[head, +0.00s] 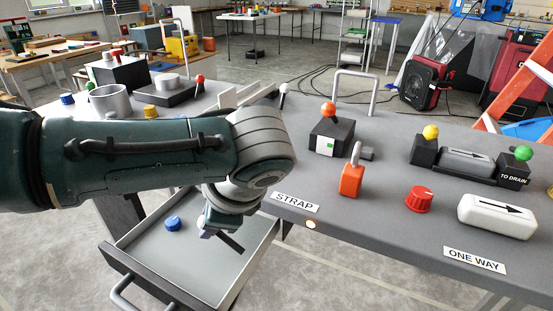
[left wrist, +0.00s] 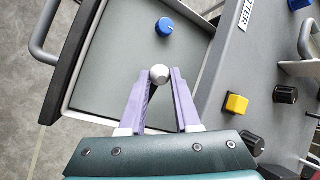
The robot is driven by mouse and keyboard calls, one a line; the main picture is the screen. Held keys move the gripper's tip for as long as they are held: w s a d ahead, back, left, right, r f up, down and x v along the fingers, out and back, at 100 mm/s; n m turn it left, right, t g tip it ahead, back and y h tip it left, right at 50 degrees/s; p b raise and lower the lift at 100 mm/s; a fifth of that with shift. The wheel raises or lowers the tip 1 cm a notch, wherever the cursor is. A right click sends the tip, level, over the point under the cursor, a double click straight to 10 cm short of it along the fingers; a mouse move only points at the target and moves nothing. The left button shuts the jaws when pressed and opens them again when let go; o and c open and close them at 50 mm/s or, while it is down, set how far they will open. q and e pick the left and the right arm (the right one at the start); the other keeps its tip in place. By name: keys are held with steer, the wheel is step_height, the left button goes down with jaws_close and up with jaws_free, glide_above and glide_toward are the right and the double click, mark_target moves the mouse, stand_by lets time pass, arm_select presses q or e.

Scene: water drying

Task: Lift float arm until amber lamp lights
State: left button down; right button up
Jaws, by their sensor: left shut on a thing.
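My left gripper (head: 218,236) reaches down over a grey open tray (head: 262,262). In the left wrist view, the purple fingers (left wrist: 159,78) are shut on a silver ball (left wrist: 160,73). Whether the ball belongs to the float arm cannot be told; no arm shows beyond it. In the head view the ball is mostly hidden by my gripper and wrist. A small round lamp (head: 310,224), pale with an amber tint, sits on the table's front edge below the STRAP label. It looks bright, but I cannot tell if it is lit. My right gripper is not in view.
A blue knob (head: 173,223) lies in the tray. The grey table (head: 380,230) carries an orange padlock-like block (head: 352,180), a red knob (head: 418,199), a white ONE WAY block (head: 497,215) and a black box with an orange ball (head: 331,137). A yellow button (left wrist: 236,104) is beside the gripper.

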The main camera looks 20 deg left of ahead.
arm_select(q)
steer(key=shift+d+r+y, duration=0.35)
steer(key=shift+d+y, duration=0.1)
steer(key=shift+y, duration=0.35)
steer(key=c, duration=0.6)
jaws_free()
steer(key=shift+c, duration=0.2)
steer(key=p+v, duration=0.2)
steer(key=v, duration=0.8)
steer(key=shift+p, duration=0.4)
steer(key=shift+s, duration=0.15)
